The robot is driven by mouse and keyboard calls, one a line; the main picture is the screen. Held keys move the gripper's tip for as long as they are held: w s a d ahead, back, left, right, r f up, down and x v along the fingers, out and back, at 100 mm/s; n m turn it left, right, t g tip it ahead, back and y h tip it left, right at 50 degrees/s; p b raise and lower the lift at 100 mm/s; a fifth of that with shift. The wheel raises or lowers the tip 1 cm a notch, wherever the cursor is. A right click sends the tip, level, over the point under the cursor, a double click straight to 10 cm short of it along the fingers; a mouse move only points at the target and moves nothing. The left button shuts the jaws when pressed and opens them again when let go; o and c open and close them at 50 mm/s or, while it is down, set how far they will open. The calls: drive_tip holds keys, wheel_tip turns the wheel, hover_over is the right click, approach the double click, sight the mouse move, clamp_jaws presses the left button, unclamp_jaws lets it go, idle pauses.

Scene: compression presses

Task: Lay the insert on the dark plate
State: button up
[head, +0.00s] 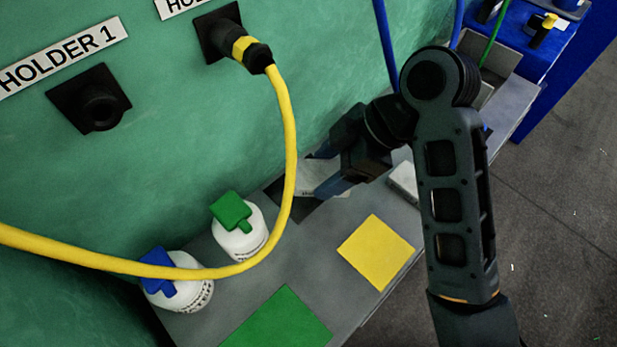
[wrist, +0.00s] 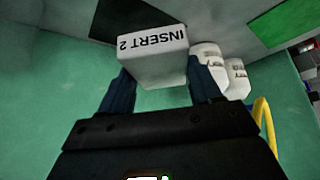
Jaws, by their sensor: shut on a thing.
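My gripper (head: 326,172) is shut on a white block marked INSERT 2 (wrist: 155,60), which sits between its two blue fingers in the wrist view. In the head view the insert (head: 318,183) is partly hidden by the fingers. The dark plate (head: 292,206) lies on the grey bench by the green wall, partly hidden behind the yellow cable, the insert and my gripper. In the wrist view the dark plate (wrist: 122,18) shows beyond the insert's upper left. I cannot tell how high the insert is above it.
Two white bottles, one with a green cap (head: 232,212) and one with a blue cap (head: 158,275), stand on the bench. A yellow cable (head: 290,150) loops over it. A yellow plate (head: 376,252), a green plate (head: 278,322) and another white block (head: 404,180) lie nearby.

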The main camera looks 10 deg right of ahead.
sight(310, 161)
drive_tip(key=w, duration=0.1)
drive_tip(key=w+a, duration=0.2)
drive_tip(key=shift+w+a+r, duration=0.1)
drive_tip(key=shift+r, duration=0.15)
wheel_tip(310, 161, down, 2)
drive_tip(key=shift+w+a+f+p, duration=0.1)
drive_tip(key=shift+w+f+p, duration=0.1)
drive_tip(key=shift+p, duration=0.15)
wheel_tip(310, 161, down, 4)
drive_tip(key=shift+f, duration=0.15)
drive_tip(key=shift+w+a+f+p, duration=0.1)
drive_tip(key=shift+w+f+p, duration=0.05)
drive_tip(key=shift+f+p, duration=0.2)
drive_tip(key=o, duration=1.4)
drive_tip(key=shift+c, duration=0.2)
